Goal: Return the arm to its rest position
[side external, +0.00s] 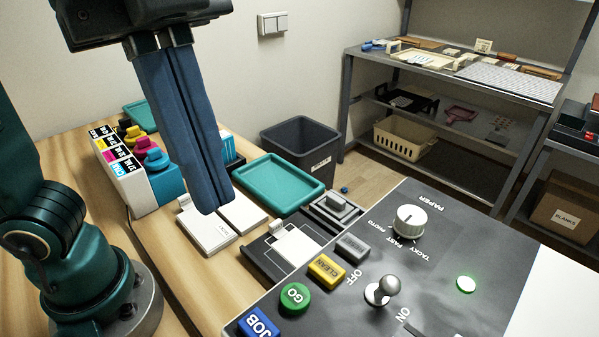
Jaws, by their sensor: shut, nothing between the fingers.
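My gripper (212,205) comes down from the top left of the side external view. Its two long blue fingers are shut together with nothing between them. The fingertips show in front of the white pads (210,232) on the wooden table; I cannot tell whether they touch them. My teal arm base (95,270) stands at the lower left.
A control panel (450,240) with a knob, a lever and coloured buttons fills the lower right. A shelf (350,85) is at the back.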

